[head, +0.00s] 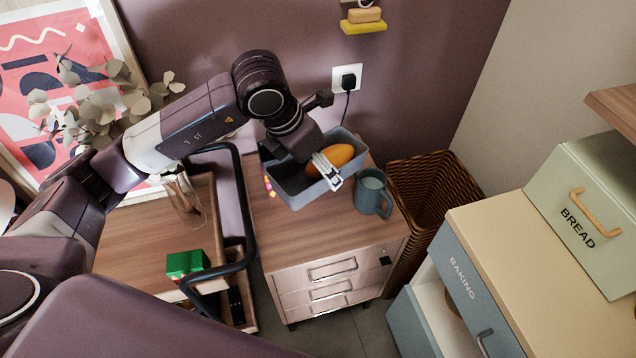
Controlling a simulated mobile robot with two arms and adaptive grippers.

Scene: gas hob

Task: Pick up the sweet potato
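The orange sweet potato (339,155) lies in a grey-blue open bin (298,199) on top of a small wooden drawer cabinet. My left arm reaches over from the left, and its gripper (327,168) is down at the bin. A silver finger part shows in front of the sweet potato's lower left side and overlaps it in the picture. The rest of the gripper is hidden by its own dark body, so I cannot tell whether it is gripping or touching the sweet potato. My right gripper is not in view.
A blue-grey mug (372,193) stands close to the bin's right side. A wicker basket (434,187) is right of the cabinet (320,240). A wall plug (347,80) with a cord is behind. The cabinet top's front is clear. A green box (187,264) sits at left.

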